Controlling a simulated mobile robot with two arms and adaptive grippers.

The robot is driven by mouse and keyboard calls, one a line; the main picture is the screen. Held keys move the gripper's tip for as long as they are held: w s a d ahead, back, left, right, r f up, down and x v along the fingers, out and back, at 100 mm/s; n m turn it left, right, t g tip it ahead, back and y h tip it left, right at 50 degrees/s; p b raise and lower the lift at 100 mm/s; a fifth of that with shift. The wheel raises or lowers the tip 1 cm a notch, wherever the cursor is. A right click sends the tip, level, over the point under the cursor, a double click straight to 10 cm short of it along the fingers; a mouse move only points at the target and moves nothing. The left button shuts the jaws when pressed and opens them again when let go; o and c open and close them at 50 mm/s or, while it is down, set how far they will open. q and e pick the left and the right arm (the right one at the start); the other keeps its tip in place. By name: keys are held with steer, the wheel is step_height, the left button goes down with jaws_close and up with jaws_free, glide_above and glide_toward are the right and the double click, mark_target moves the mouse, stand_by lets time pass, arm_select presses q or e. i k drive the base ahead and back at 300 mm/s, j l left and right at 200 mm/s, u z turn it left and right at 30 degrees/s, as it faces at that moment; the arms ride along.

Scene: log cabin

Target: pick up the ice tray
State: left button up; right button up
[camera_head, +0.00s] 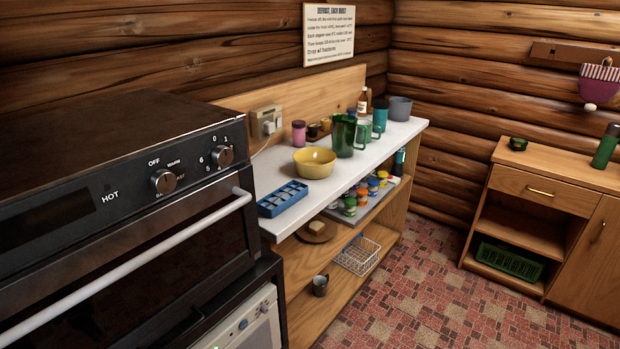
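The ice tray (283,198) is blue with several open compartments. It lies flat at the near left end of the white countertop (322,194), close to the oven's right side. It is in plain view, and nothing covers it. Neither of my grippers shows in the head view.
A black oven (120,200) with a long handle stands left of the tray. A yellow bowl (314,163) and a green pitcher (344,136) stand behind the tray, with cups and a bottle farther back. Shelves below hold jars and a wire basket (357,255). The tiled floor (430,300) is clear.

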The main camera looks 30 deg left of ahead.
mark_target(283, 198)
steer(key=i, duration=3.7)
steer(key=i+u, duration=0.15)
steer(key=u, duration=0.25)
steer(key=i+u, duration=0.15)
steer(key=u, duration=0.25)
steer(key=i+l+u, duration=0.1)
steer(key=u, duration=0.3)
steer(key=i+l+u, duration=0.1)
steer(key=u, duration=0.25)
